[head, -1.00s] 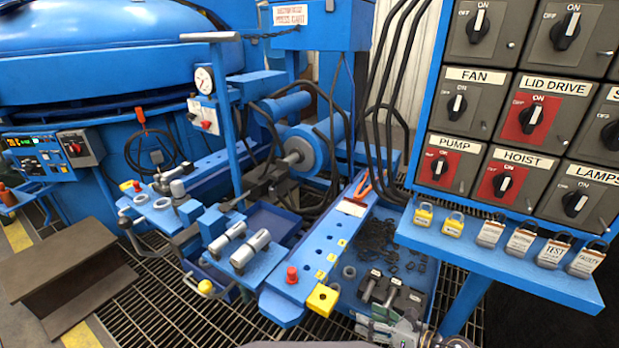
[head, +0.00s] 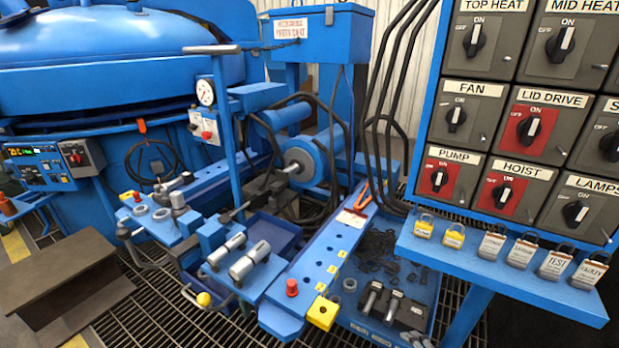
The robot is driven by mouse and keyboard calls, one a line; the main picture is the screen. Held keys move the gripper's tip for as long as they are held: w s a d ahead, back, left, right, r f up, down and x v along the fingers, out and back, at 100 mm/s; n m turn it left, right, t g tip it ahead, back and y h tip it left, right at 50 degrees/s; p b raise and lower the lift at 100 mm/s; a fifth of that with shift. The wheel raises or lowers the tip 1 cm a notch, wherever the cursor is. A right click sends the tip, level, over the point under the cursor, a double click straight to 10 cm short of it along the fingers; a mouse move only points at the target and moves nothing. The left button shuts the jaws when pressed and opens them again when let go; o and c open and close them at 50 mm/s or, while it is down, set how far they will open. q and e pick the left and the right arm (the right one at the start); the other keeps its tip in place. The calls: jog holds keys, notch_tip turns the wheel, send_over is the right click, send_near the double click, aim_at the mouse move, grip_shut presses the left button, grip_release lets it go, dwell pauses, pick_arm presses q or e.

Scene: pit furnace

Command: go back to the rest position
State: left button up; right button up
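Neither of my grippers shows clearly in the head view now. A small grey piece at the bottom edge, by the tray of dark parts, is too small to identify. The task names no object.
A switch panel (head: 510,130) stands at the right, above a blue shelf (head: 500,270) carrying several padlocks. A blue tray (head: 425,275) holds dark parts. A brown steel beam (head: 65,285) lies at lower left. The big blue furnace (head: 120,65) fills the back left. Grating floor shows between.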

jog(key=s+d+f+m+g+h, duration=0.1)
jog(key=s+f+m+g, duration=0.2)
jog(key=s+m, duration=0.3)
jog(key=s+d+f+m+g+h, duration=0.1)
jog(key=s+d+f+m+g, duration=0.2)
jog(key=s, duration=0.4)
pick_arm(q)
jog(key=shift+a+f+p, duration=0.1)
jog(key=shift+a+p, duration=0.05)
jog(key=shift+p, duration=0.7)
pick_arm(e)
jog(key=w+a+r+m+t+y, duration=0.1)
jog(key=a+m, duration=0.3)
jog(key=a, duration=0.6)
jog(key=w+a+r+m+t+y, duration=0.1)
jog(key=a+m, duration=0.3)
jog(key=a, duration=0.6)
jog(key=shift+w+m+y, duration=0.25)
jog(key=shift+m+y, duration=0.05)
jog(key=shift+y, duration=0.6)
pick_arm(q)
jog(key=shift+p, duration=0.3)
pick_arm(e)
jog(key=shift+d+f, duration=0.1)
